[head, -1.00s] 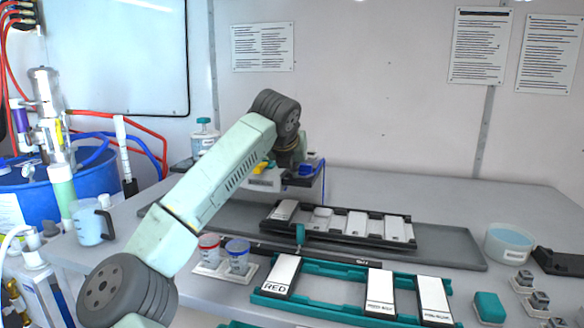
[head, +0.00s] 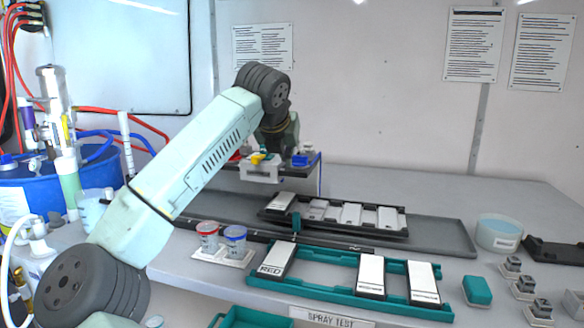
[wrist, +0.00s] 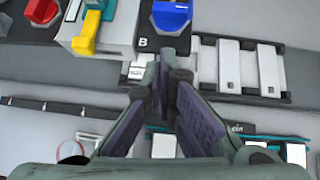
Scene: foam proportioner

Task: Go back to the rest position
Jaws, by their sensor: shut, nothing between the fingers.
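My arm reaches from the lower left over the bench in the head view, with its wrist (head: 277,135) above the back of the bench. My gripper (wrist: 168,62) shows in the wrist view, its two dark fingers close together and shut with nothing between them. In the wrist view it points toward the front of a device marked B, with a blue knob (wrist: 172,14) and a yellow handle (wrist: 83,44). The fingertips cannot be made out in the head view. No marker for the rest position shows.
A black rack with pale plates (head: 352,214) stands on a grey tray (head: 450,238). A teal rack (head: 322,286) with white plates lies in front. Red and blue cups (head: 235,239) stand left of it. A round tub (head: 498,234) is at right. A blue barrel (head: 40,195) stands at left.

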